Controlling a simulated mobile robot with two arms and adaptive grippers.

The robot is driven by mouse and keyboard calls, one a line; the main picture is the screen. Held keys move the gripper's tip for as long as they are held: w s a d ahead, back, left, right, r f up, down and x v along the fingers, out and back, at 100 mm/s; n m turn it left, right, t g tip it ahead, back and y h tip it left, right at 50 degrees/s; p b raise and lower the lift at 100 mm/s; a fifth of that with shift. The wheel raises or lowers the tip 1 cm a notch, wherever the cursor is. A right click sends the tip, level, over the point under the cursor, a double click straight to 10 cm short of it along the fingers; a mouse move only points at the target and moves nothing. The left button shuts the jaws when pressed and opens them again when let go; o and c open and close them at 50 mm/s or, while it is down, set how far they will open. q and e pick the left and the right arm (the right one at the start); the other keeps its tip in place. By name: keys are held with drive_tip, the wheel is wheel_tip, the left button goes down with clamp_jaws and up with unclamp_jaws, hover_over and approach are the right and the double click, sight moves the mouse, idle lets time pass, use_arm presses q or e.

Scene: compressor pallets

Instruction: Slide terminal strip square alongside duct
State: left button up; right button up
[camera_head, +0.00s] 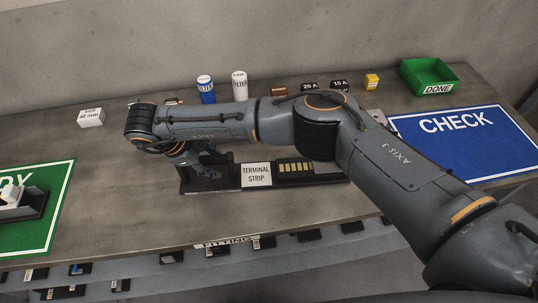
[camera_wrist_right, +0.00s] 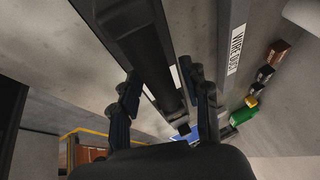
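The terminal strip (camera_head: 297,168) shows as a row of gold contacts on a long black base, beside a white label (camera_head: 256,175) reading TERMINAL STRIP. My right arm reaches over it from the right and hides part of it. My right gripper (camera_head: 192,160) is at the left end of the base, mostly hidden by the wrist. In the right wrist view, the right gripper's fingers (camera_wrist_right: 166,88) stand apart on either side of a long dark bar, with a gap visible at one side. A grey piece labelled WIRE DUCT (camera_wrist_right: 237,50) lies beside it. My left gripper is not in view.
A blue CHECK mat (camera_head: 470,140) and green DONE bin (camera_head: 430,77) are at right. A green mat (camera_head: 45,228) with a part on it is at left. Small boxes and cylinders (camera_head: 206,88) line the back. Shelves with parts (camera_head: 220,248) lie below the front edge.

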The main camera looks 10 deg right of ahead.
drive_tip(key=shift+r, duration=0.1)
drive_tip(key=shift+r, duration=0.2)
drive_tip(key=v, duration=1.1)
drive_tip(key=shift+a+r, duration=0.15)
drive_tip(key=shift+a, duration=0.1)
drive_tip(key=shift+s, duration=0.1)
